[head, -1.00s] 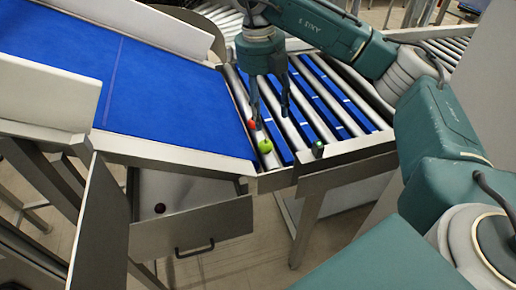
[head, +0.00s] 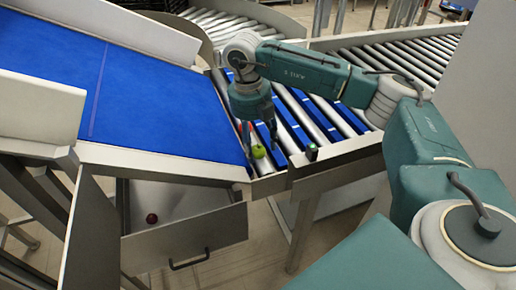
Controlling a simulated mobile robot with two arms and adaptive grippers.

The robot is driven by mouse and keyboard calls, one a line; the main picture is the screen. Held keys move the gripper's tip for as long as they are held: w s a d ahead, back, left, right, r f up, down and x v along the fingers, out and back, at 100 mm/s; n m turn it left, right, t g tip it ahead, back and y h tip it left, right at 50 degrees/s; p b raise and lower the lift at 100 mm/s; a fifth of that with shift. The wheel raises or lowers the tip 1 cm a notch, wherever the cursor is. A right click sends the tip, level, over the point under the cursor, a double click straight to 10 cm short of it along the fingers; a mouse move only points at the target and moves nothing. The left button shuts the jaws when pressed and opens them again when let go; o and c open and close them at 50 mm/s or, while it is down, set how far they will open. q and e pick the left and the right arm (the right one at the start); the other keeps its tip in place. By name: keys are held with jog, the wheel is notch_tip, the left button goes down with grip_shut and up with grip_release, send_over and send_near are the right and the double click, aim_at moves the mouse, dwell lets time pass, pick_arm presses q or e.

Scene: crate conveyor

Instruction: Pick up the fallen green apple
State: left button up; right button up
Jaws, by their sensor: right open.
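The green apple (head: 259,152) lies at the near end of the blue-and-silver roller section, close to the metal edge. My right gripper (head: 262,144) points down at it from above. Its fingers are apart, and the apple appears between or just in front of the fingertips. I cannot tell whether they touch it. A small red object (head: 240,127) shows just left of the gripper, partly hidden by a finger. My left gripper is not in view.
A blue belt (head: 160,80) with metal side walls lies on the left. An open drawer (head: 205,235) below holds a dark red round object (head: 152,218). More rollers (head: 400,55) lie behind.

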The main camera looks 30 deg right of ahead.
jog(key=shift+d+f, duration=0.15)
jog(key=shift+f, duration=0.6)
jog(key=c, duration=1.1)
jog(key=shift+o, duration=0.2)
jog(key=shift+r, duration=0.1)
